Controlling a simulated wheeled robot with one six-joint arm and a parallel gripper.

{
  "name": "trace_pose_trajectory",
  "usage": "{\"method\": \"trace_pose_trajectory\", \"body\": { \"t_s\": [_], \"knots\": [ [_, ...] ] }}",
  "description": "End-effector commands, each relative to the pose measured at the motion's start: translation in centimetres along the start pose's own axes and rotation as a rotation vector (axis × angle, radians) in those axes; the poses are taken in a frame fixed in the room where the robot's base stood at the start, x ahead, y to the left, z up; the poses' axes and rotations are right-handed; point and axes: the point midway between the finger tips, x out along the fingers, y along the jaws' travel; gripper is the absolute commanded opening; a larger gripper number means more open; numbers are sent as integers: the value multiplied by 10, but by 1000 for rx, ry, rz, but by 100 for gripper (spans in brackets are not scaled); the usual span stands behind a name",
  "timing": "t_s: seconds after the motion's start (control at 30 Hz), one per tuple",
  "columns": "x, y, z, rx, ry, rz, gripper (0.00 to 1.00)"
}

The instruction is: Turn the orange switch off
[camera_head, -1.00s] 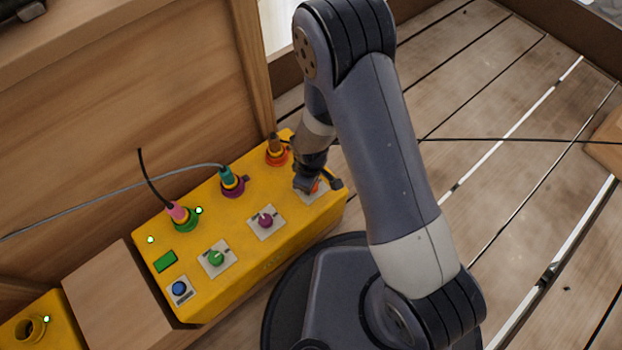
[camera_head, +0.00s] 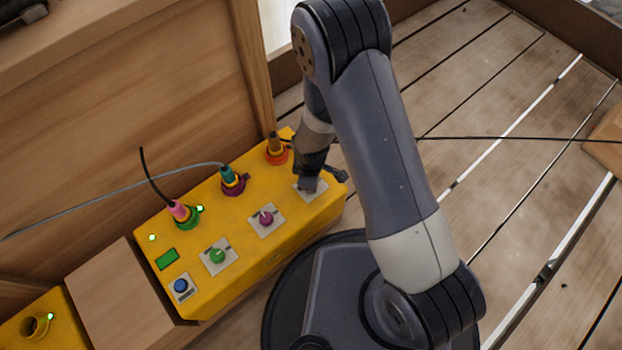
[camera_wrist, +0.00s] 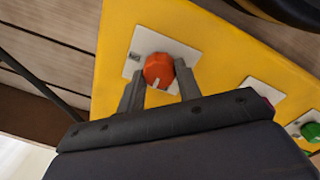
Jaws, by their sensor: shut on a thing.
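The orange switch (camera_wrist: 158,70) is a round knob with a pale pointer line, on a white square plate (camera_wrist: 190,50) in the wrist view. My gripper (camera_wrist: 158,82) has one finger on each side of the knob and is shut on it. In the head view my gripper (camera_head: 307,184) is over the right end of the yellow box (camera_head: 250,258) and hides the orange knob. Part of its white plate (camera_head: 317,196) shows below the fingers.
A magenta knob (camera_head: 265,217), a green knob (camera_head: 217,256) and a blue button (camera_head: 180,286) sit along the same box. Plugs with cables stand behind them: brown (camera_head: 274,143), teal (camera_head: 227,174) and pink (camera_head: 179,211). A wooden wall (camera_head: 120,110) rises behind.

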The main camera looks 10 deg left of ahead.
Motion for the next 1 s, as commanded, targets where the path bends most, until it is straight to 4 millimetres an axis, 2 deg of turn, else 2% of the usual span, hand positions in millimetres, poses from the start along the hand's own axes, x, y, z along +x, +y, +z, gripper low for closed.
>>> {"method": "trace_pose_trajectory", "body": {
  "t_s": [0.03,0.07,0.3,0.53,0.63,1.0],
  "knots": [
    [0,0,0,-1,-1,0,10],
    [0,0,0,-1,-1,0,35],
    [0,0,0,0,0,0,55],
    [-1,0,0,0,0,0,55],
    [-8,0,0,0,1,1,55],
    [-80,1,0,1,2,2,55]
  ]
}}
